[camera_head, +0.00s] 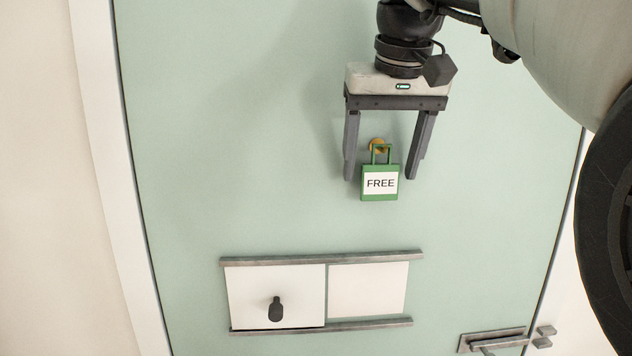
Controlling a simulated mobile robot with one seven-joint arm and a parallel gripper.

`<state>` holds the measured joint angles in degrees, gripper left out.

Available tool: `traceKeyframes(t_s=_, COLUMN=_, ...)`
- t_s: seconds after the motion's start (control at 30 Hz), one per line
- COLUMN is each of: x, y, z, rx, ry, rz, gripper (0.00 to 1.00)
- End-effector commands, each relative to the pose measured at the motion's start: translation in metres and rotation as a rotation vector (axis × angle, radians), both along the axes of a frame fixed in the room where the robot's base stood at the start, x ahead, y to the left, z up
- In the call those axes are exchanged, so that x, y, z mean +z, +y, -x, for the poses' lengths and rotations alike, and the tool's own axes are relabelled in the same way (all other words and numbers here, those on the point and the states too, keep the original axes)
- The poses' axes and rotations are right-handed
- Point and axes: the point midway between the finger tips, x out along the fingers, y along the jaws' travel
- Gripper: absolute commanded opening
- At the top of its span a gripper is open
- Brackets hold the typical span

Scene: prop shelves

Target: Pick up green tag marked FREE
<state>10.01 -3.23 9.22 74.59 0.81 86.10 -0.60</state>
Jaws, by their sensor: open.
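The green tag marked FREE (380,194) hangs by its green loop on a small brass-coloured hook (376,145) on a pale green door. Its white label faces the camera. My gripper (380,181) is open, with its two dark fingers pointing down in the picture. One finger is left of the tag's loop and the other is right of it. Gaps show between the fingers and the tag, and nothing is held. How far the fingertips are from the door in depth is hard to tell.
Below the tag, a sliding panel with a black knob (276,310) sits between two grey rails (322,258), beside a plain pale panel (368,289). A metal door handle (492,340) is at the lower right. The door around the tag is otherwise clear.

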Motion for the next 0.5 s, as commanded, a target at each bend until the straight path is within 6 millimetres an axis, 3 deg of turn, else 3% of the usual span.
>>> traceKeyframes(t_s=0.1, x=-0.0098, y=-0.0001, z=-0.0037, rx=-0.001, ry=0.000, rz=0.000, gripper=0.69)
traceKeyframes(t_s=0.33, x=-0.0106, y=-0.0001, z=-0.0046, rx=-0.001, ry=-0.001, rz=0.000, gripper=0.69)
traceKeyframes(t_s=0.5, x=-0.0106, y=-0.0001, z=-0.0045, rx=-0.001, ry=-0.001, rz=0.000, gripper=0.42)
